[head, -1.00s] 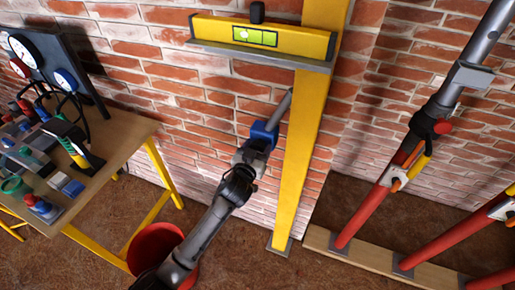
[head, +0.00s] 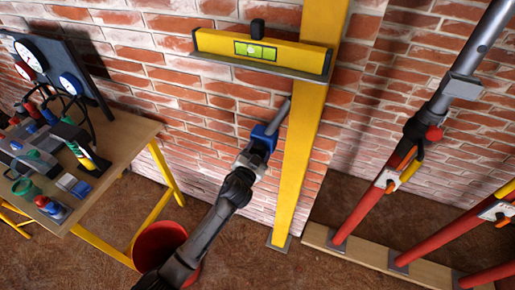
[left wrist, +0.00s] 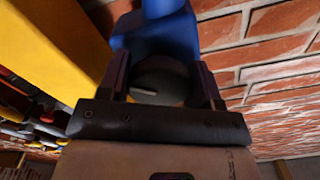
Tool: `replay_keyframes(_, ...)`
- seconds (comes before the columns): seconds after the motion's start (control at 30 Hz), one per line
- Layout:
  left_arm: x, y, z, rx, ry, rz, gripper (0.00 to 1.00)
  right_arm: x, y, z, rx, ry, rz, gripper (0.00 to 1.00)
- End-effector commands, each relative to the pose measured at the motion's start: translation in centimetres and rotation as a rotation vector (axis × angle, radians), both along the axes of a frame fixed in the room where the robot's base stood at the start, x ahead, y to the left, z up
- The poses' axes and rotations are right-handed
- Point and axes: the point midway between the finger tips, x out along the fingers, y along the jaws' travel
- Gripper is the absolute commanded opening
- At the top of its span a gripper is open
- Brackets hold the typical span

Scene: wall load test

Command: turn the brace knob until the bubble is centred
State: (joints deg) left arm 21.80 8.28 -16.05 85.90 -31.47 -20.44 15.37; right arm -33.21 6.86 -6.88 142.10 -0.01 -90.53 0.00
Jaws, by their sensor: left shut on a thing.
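A yellow spirit level (head: 300,58) rests on a grey shelf high on the yellow post (head: 300,150). Its green vial (head: 268,53) shows a pale bubble (head: 251,50) close to the middle, slightly left. A brace with a blue body (head: 265,134) and a grey rod (head: 280,115) slants up to the post. My left gripper (head: 251,158) is at the brace's lower end. In the left wrist view, the jaws (left wrist: 160,90) are shut on the dark round knob (left wrist: 160,72), below the blue body (left wrist: 160,35). The jaws hide the knob's sides. My right gripper is out of view.
A wooden bench (head: 120,150) with gauges and small tools stands at the left. A red bucket (head: 160,240) is on the floor beneath my left arm. Red props (head: 358,215) stand on a wooden sill (head: 345,250) at the right.

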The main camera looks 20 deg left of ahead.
Motion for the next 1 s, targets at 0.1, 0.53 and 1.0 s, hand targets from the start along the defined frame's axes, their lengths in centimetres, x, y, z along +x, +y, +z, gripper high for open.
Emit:
replay_keyframes(0.1, -0.01, 0.02, 0.1, 0.061, 0.0, 0.001, 0.35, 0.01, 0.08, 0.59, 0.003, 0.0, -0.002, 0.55)
replay_keyframes(0.53, -0.01, 0.04, 0.0, 0.164, -0.004, 0.0, 0.35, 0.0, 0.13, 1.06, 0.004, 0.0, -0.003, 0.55)
replay_keyframes(1.0, -0.01, 0.04, -0.03, 0.165, -0.004, 0.0, 0.68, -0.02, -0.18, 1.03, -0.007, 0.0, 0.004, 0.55)
